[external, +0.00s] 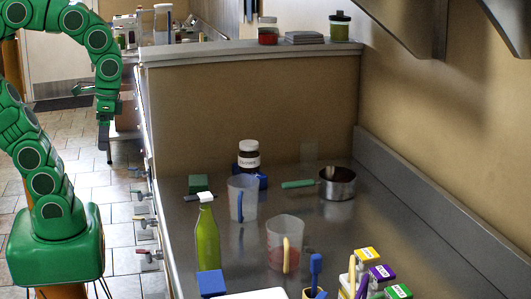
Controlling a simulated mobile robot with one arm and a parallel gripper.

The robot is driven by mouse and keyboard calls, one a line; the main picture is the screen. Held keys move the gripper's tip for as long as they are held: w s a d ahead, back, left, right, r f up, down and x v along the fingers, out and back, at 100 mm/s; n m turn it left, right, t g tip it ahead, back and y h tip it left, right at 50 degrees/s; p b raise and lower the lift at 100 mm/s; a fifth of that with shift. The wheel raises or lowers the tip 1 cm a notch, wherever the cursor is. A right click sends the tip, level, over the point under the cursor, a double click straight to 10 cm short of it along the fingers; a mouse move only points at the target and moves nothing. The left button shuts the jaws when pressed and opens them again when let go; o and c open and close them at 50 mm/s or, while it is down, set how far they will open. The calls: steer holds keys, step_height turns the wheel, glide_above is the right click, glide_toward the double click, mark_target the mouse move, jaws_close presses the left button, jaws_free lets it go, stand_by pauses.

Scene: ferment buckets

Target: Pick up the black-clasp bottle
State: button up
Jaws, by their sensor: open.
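I cannot make out a bottle with a black clasp. My gripper (106,140) hangs left of the counter, pointing down, over the floor side. It is open and empty, apart from all the bottles and jars.
A clear jug with a blue handle (242,197) and one with a yellow handle (284,243) stand near the bottle. A saucepan (337,184) sits behind right. Coloured boxes (368,258) crowd the front.

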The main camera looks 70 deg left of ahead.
steer(key=w+d+r+m+t+y, duration=0.1)
steer(key=w+d+m+y, duration=0.15)
steer(key=w+m, duration=0.3)
steer(key=w+d+m+y, duration=0.1)
steer(key=w+m+y, duration=0.25)
steer(key=w, duration=0.35)
steer(key=m+t+y, duration=0.3)
steer(key=m+t, duration=0.8)
steer(key=m, duration=0.8)
glide_above(199, 239)
steer(key=s+d, duration=0.2)
steer(key=f, duration=1.3)
steer(key=shift+a+f, duration=0.2)
steer(key=shift+f, duration=0.15)
steer(key=shift+w+a+f+h, duration=0.1)
steer(key=shift+f+h, duration=0.2)
steer(key=shift+f, duration=0.2)
steer(key=shift+x, duration=3.75)
steer(key=shift+r, duration=0.2)
steer(key=c, duration=1.5)
